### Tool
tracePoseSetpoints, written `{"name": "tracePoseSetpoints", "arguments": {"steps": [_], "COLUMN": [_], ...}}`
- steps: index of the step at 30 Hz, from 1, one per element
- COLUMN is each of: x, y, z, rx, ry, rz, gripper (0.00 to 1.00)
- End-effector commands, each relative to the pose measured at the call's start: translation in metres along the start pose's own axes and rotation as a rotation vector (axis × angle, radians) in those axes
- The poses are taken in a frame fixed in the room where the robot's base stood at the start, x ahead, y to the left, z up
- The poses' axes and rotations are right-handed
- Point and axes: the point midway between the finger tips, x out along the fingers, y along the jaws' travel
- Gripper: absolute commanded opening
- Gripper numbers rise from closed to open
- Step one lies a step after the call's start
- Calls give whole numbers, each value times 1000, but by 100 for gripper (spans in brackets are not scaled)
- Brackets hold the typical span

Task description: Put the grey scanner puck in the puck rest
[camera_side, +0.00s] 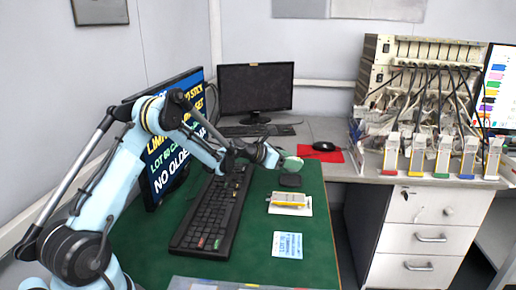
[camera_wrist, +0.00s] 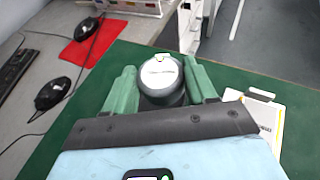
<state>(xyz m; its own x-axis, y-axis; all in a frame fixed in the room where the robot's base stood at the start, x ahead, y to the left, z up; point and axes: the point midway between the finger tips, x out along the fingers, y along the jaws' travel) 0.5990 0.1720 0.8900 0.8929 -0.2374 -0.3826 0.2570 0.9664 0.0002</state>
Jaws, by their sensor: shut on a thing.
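My gripper (camera_wrist: 163,85) is shut on the grey scanner puck (camera_wrist: 163,80), which sits between its two green fingers in the wrist view. The puck has a round whitish top face and a dark grey body. In the side view my gripper (camera_side: 285,161) holds the pale disc-like puck (camera_side: 293,163) above the green mat. A small dark block (camera_side: 290,181), which looks like the puck rest, lies on the mat just below it. A gap seems to show between puck and block. I cannot make out the rest in the wrist view.
A yellow-edged pouch cell (camera_side: 288,199) on a white card lies just in front of the dark block. A blue label card (camera_side: 287,244) is nearer. A black keyboard (camera_side: 213,210) lies left. A mouse on a red pad (camera_side: 333,154) is behind right.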

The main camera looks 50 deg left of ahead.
Motion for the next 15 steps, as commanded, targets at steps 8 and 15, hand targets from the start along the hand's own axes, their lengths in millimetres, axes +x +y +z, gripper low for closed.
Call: {"name": "tracePoseSetpoints", "arguments": {"steps": [8, 15], "x": [7, 17], "y": [9, 9], "z": [-17, -41], "rx": [-1, -1], "ry": [0, -1], "rz": [-2, -1], "gripper": [18, 18]}}
